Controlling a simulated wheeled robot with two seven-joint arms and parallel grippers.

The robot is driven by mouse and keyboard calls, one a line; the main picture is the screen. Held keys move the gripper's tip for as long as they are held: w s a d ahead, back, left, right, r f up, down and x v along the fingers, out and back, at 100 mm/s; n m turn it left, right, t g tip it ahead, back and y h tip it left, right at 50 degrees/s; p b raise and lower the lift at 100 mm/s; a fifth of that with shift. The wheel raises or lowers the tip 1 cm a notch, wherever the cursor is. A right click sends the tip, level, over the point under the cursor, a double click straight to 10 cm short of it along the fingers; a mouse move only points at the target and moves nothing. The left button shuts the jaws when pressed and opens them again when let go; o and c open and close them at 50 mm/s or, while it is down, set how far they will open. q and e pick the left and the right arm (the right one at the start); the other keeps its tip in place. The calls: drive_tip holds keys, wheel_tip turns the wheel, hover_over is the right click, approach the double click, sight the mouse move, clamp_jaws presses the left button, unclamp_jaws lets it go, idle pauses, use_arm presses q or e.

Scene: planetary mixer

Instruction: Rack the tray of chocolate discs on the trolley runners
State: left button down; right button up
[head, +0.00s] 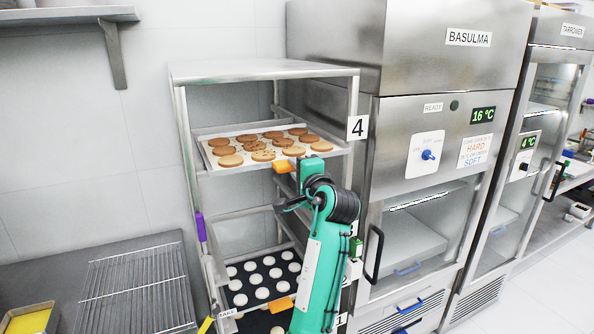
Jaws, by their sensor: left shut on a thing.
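A tray (203,168) lined with pale paper and carrying several round brown discs like biscuits, one speckled darker, sits level high in the metal trolley (180,120). An orange handle (281,167) is at its front edge. My left gripper (296,168) is at this handle, shut on the tray's front; its fingertips are largely hidden by my own teal hand and wrist. I cannot tell whether the tray's far edges rest on the runners. My right gripper is not in view.
A lower tray with a dark mat (249,283) and several pale discs is in the trolley, with another orange handle (280,305) nearby. A steel cabinet (425,130) stands close at the right. A wire rack (138,290) lies on the left counter.

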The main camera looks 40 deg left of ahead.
sight(280, 153)
use_arm(q)
drive_tip(key=shift+a+r, duration=0.1)
drive_tip(key=shift+x, duration=2.15)
drive_tip(key=shift+f+x, duration=0.15)
drive_tip(key=shift+x, duration=0.95)
drive_tip(key=shift+f+x, duration=0.15)
drive_tip(key=shift+x, duration=1)
drive_tip(key=shift+a, duration=0.1)
drive_tip(key=shift+w+a, duration=0.2)
drive_tip(key=shift+a, duration=0.2)
